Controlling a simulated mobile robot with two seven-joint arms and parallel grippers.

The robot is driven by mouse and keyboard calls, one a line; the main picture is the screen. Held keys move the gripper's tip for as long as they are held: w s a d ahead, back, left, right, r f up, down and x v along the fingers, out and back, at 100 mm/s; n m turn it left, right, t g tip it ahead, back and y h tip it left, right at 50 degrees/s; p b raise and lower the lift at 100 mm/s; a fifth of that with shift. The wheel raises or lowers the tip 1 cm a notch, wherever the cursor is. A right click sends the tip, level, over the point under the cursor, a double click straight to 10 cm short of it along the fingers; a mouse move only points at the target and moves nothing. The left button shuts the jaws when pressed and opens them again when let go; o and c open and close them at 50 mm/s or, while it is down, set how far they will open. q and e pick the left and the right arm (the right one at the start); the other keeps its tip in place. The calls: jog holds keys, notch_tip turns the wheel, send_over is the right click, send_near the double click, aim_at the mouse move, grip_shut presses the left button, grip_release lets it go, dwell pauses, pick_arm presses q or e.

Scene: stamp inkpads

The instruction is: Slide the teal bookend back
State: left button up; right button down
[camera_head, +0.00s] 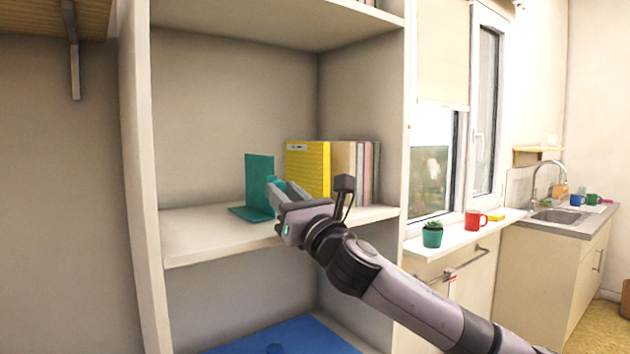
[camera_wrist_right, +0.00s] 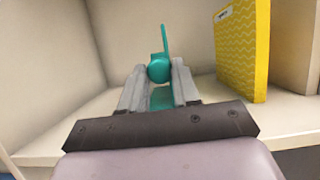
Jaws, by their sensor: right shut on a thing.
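The teal bookend (camera_head: 259,178) stands upright on the middle shelf (camera_head: 200,238), with its flat base lying on the shelf board. My right gripper (camera_head: 276,188) reaches in from the right at the bookend's right side. In the right wrist view the gripper (camera_wrist_right: 158,82) is shut on a round teal knob of the bookend (camera_wrist_right: 159,69), with the upright plate rising behind the fingers. The fingers hide part of the base. My left gripper is not in view.
A yellow patterned book (camera_head: 308,168) stands right of the bookend with a gap, also in the right wrist view (camera_wrist_right: 242,48). Several books (camera_head: 360,172) stand beside it. The shelf's right wall is close to them. The shelf left of the bookend is bare.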

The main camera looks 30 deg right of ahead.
jog(key=shift+a, duration=0.9)
jog(key=c, duration=0.8)
grip_release()
jog(key=shift+s, duration=0.1)
jog(key=shift+b+v, duration=0.8)
jog(key=shift+v, duration=2.8)
